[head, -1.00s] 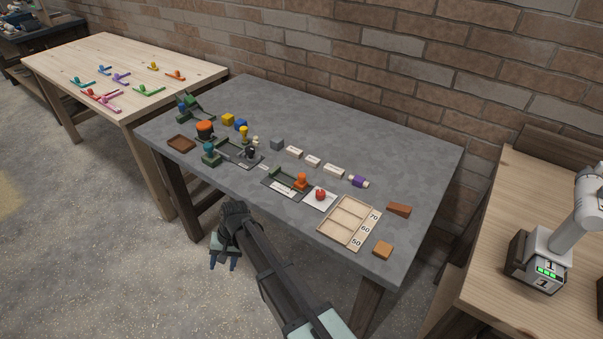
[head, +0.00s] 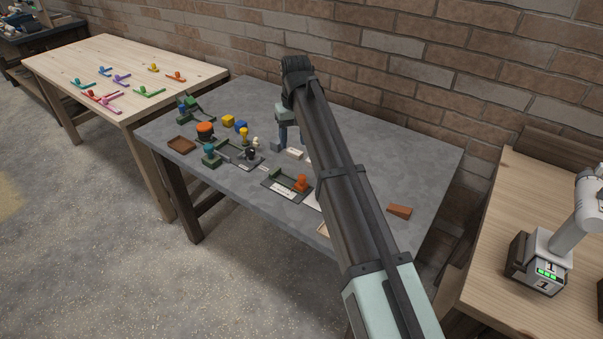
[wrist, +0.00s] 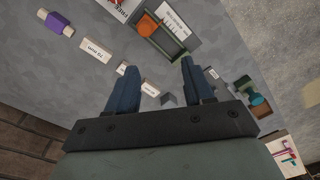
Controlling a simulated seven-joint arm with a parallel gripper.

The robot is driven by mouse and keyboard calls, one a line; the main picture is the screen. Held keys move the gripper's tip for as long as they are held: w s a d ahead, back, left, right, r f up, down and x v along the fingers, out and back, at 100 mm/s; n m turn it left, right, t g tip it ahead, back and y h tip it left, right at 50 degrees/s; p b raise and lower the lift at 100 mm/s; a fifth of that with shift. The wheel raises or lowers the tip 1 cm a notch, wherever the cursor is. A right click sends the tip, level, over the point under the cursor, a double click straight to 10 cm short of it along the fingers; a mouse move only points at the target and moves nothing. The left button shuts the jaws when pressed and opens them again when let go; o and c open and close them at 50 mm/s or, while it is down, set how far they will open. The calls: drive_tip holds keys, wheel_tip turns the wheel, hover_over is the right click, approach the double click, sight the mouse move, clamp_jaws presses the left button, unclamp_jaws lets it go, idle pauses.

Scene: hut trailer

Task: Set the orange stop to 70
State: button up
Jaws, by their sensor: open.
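The orange stop (head: 301,183) sits at the right end of a dark green slide base (head: 272,184) with a white label strip along its front. In the wrist view the orange stop (wrist: 148,25) and its base show at the top. The scale marks are too small to read. My gripper (head: 289,136) is open and empty above the grey table, behind and left of the stop. In the wrist view its two fingers (wrist: 157,70) stand apart, with the table and a small white label block (wrist: 150,89) seen between them.
A grey cube (wrist: 168,99) and white label blocks (head: 294,153) lie below my gripper. Left stand an orange-topped knob (head: 205,128) and yellow (head: 228,120) and blue blocks (head: 241,125). A brick wall runs behind.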

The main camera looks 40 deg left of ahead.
sight(302, 176)
drive_tip(key=shift+h, duration=0.3)
drive_tip(key=f, duration=0.4)
drive_tip(key=d+f, duration=0.1)
drive_tip(key=f, duration=0.3)
drive_tip(key=w+d+f, duration=0.1)
drive_tip(key=f, duration=0.4)
clamp_jaws()
idle(0.4)
